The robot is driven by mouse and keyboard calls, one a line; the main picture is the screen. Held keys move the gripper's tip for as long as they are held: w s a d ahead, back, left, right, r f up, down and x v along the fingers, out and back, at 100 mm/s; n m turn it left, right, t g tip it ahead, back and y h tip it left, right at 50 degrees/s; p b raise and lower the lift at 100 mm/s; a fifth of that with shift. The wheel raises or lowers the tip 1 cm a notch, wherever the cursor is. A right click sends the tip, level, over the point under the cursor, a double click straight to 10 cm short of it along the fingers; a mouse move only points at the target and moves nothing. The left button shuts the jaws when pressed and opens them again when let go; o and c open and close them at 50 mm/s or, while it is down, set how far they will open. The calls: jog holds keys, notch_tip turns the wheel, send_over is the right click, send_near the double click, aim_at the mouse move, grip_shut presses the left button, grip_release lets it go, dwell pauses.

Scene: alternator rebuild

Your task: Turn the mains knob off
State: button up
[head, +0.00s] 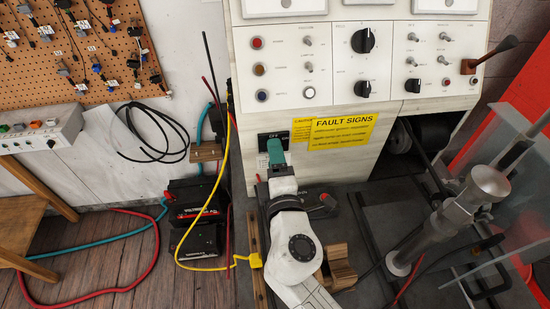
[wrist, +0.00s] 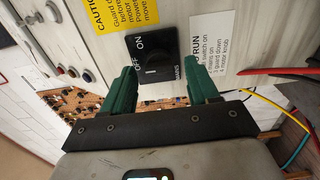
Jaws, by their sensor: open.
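The mains knob is on a black square plate (wrist: 155,48) marked OFF, ON and MAINS, on the pale front panel. A short white mark shows on the black, but knob and plate blend, so I cannot tell its setting. In the head view the plate (head: 267,139) is partly hidden behind my gripper (head: 276,151). In the wrist view my gripper (wrist: 160,78) is open and empty. Its two green fingers stand apart, one on each side of the lower part of the plate. I cannot tell whether they touch the panel.
A yellow fault signs label (head: 343,135) is right of the plate. Indicator lamps and black knobs (head: 362,41) fill the panel above. A metal lever fixture (head: 470,205) stands at the right. Yellow, red and teal cables run near a black battery-like unit (head: 196,200) at left.

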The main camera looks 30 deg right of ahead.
jog(key=b+v, duration=0.3)
jog(key=v, duration=0.7)
jog(key=shift+s, duration=0.25)
jog(key=shift+a, duration=0.1)
